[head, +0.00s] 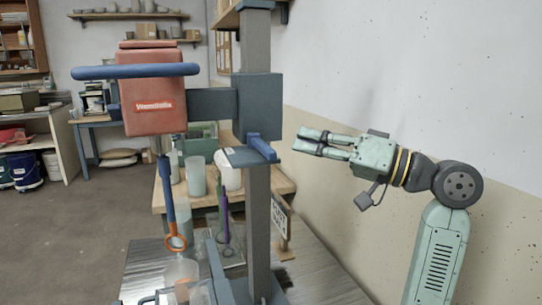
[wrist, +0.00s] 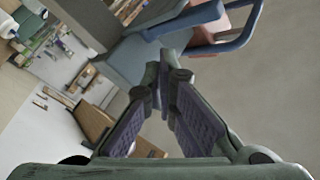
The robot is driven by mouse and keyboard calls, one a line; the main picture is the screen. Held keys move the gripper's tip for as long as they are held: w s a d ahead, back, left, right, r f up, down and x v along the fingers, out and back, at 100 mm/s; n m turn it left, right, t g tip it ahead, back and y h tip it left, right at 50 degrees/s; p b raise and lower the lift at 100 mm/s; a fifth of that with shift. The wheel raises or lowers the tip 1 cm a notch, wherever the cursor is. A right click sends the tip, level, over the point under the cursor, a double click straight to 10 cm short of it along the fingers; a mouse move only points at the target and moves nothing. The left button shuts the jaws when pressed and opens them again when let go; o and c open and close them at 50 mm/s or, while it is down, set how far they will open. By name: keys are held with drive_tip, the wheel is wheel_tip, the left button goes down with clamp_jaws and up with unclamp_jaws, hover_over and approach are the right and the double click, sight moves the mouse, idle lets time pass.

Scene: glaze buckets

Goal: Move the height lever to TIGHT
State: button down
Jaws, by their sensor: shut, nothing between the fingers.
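The mixer has a red head (head: 152,95) with a blue handle bar (head: 135,71), carried by a dark grey-blue carriage (head: 258,106) on a grey upright column (head: 257,205). A short blue lever (head: 262,148) sticks out at the column just below the carriage, beside a small flat plate (head: 240,157). I take it to be the height lever; any TIGHT marking is too small to read. My gripper (head: 299,142) is shut and empty, to the right of the lever and apart from it. In the wrist view its fingertips (wrist: 166,75) meet in front of the carriage (wrist: 140,62).
A whisk-like tool with an orange ring (head: 176,243) hangs below the head. A wooden bench (head: 280,183) with cups stands behind the column. The wall (head: 400,70) is on the right. The floor (head: 70,235) at left is open.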

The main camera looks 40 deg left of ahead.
sight(261, 147)
drive_tip(key=shift+s+a, duration=0.35)
drive_tip(key=shift+s, duration=0.2)
drive_tip(key=shift+s+a, duration=0.3)
drive_tip(key=shift+s, duration=0.25)
drive_tip(key=shift+s, duration=0.15)
idle(0.6)
drive_tip(key=shift+s+a, duration=0.2)
drive_tip(key=shift+s, duration=0.05)
